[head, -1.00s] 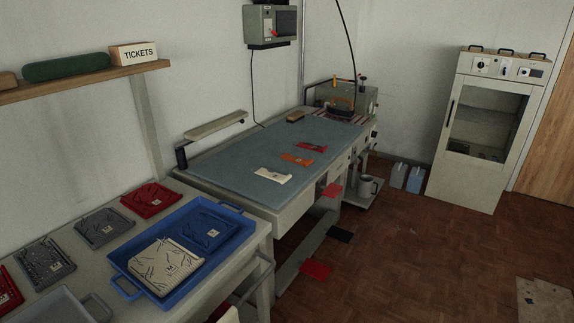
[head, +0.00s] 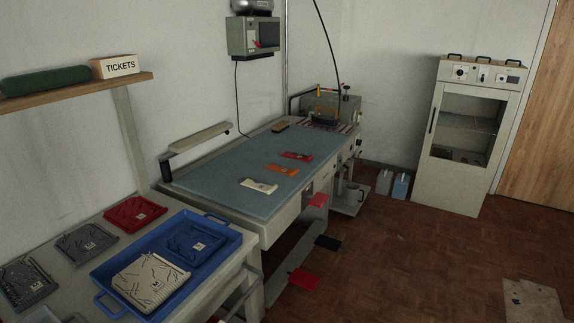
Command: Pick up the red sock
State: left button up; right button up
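A small flat red piece (head: 297,156), which looks like the red sock, lies on the blue-grey top of the pressing table (head: 225,170). An orange piece (head: 282,170) lies just in front of it, and a cream piece (head: 258,187) lies nearer the table's front left. Neither of my grippers is in view.
A blue tray (head: 105,269) with folded garments stands on the near left table, beside a folded red garment (head: 136,214). Red pedals (head: 304,279) stick out below. The floor (head: 410,250) at right is open.

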aim_at(303, 157)
jog(key=i+l+u, duration=0.1)
jog(key=u, duration=0.35)
jog(key=i+l+u, duration=0.2)
jog(key=u, duration=0.25)
